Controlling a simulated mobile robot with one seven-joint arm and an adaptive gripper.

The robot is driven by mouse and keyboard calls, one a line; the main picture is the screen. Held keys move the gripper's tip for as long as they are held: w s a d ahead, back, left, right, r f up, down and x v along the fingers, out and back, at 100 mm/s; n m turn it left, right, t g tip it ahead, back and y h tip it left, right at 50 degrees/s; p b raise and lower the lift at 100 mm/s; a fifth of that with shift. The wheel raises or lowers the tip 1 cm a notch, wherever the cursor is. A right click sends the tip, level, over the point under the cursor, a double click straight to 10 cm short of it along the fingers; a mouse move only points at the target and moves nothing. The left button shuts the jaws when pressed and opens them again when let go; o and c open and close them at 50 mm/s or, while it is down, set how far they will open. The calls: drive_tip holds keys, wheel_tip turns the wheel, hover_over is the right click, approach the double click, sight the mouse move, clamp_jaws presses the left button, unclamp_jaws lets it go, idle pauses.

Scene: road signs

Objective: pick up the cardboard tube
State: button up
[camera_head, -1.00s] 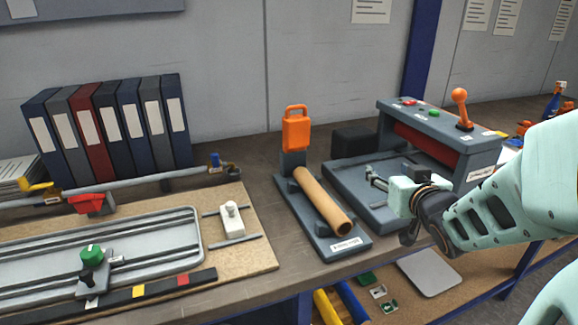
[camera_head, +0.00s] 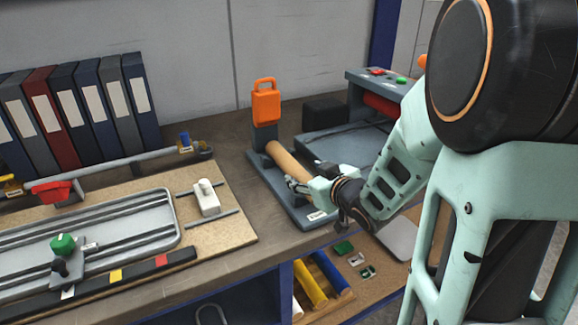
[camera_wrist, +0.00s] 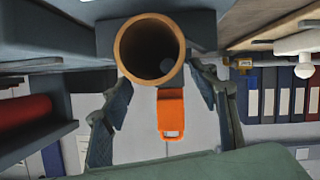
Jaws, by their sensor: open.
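The cardboard tube (camera_head: 285,160) is a tan hollow cylinder. It lies lengthwise on a narrow grey base (camera_head: 298,214) with an orange handle (camera_head: 265,103) at its far end. My gripper (camera_head: 298,186) is at the tube's near end, which the hand partly hides. In the wrist view the tube's round open end (camera_wrist: 140,45) faces the camera, and my open fingers (camera_wrist: 160,82) reach toward it from both sides. The jaws are empty. I cannot tell whether the fingertips overlap the tube's sides.
A grey machine (camera_head: 375,85) and tray stand right of the base. On the left are a board with a rail fixture (camera_head: 90,235), a white switch (camera_head: 206,198) and several binders (camera_head: 80,105). A lower shelf holds blue and yellow tubes (camera_head: 310,283). The bench edge is close in front.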

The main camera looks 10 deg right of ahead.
sight(297, 171)
drive_tip(key=x, duration=0.4)
drive_tip(key=shift+w+a+f+b, duration=0.2)
drive_tip(key=shift+a+f+b, duration=0.05)
drive_tip(key=shift+a+b, duration=0.15)
drive_tip(key=c, duration=1.2)
drive_tip(key=shift+c, duration=0.5)
drive_tip(key=shift+r, duration=0.15)
